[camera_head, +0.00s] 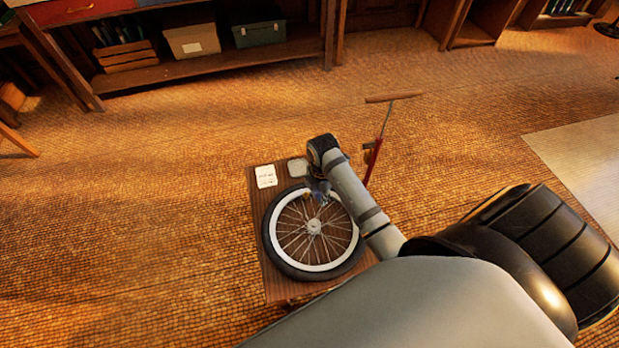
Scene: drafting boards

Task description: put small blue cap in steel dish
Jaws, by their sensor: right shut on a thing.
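My right gripper (318,196) points down over the upper rim of the spoked wheel (314,227), near the valve area. It is shut on a tiny thing, the small blue cap as far as I can tell; the fingers and arm mostly hide it. I cannot make out anything inside the dish. My left gripper is not in view.
The wheel lies flat on the wooden board (257,215) and covers most of it. A white printed card (265,176) lies left of the dish. A red floor pump (374,160) stands right of the board. Shelves with boxes line the back; the floor between is clear.

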